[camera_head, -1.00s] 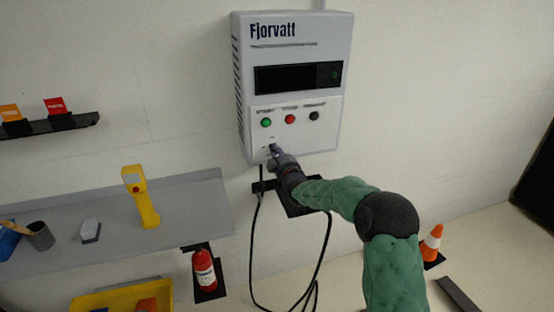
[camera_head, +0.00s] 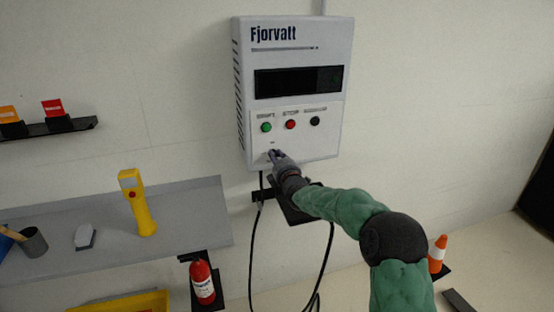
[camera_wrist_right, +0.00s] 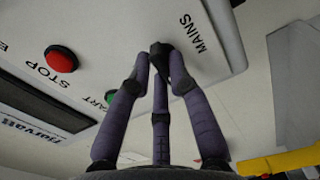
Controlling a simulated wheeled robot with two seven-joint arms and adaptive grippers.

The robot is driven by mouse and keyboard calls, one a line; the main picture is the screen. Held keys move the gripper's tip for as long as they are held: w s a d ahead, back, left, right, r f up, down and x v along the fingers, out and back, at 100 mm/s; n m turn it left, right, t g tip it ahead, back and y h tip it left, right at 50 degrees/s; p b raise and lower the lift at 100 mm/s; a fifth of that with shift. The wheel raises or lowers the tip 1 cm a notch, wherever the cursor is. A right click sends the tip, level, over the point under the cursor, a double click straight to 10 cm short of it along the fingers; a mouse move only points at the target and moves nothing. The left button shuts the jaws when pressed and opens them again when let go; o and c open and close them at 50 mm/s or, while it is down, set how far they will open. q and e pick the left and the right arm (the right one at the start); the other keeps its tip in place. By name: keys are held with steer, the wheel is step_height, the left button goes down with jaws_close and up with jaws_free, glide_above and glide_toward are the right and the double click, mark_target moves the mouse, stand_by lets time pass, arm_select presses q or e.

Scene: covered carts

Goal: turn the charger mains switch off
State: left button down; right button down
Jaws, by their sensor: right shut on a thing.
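The charger (camera_head: 320,55) is a pale grey wall box marked Fjorvatt, with a dark display and green, red and black buttons. My right gripper (camera_head: 275,156) is at the lower left of its front panel. In the right wrist view the fingertips of the right gripper (camera_wrist_right: 160,66) are closed around a small dark mains switch (camera_wrist_right: 158,48) beside the word MAINS. The fingers hide most of the switch, so its position cannot be read. My left gripper is not in view.
The red stop button (camera_wrist_right: 61,59) is close to the fingers. A black cable (camera_head: 252,245) hangs below the charger. A grey shelf (camera_head: 185,215) at the left holds a yellow handheld device (camera_head: 138,205). A fire extinguisher (camera_head: 203,283) is below it.

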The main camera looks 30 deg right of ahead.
steer(key=shift+n, duration=0.4)
steer(key=c, duration=1.1)
jaws_free()
steer(key=shift+c, duration=0.2)
steer(key=v, duration=1.2)
steer(key=shift+f, duration=0.1)
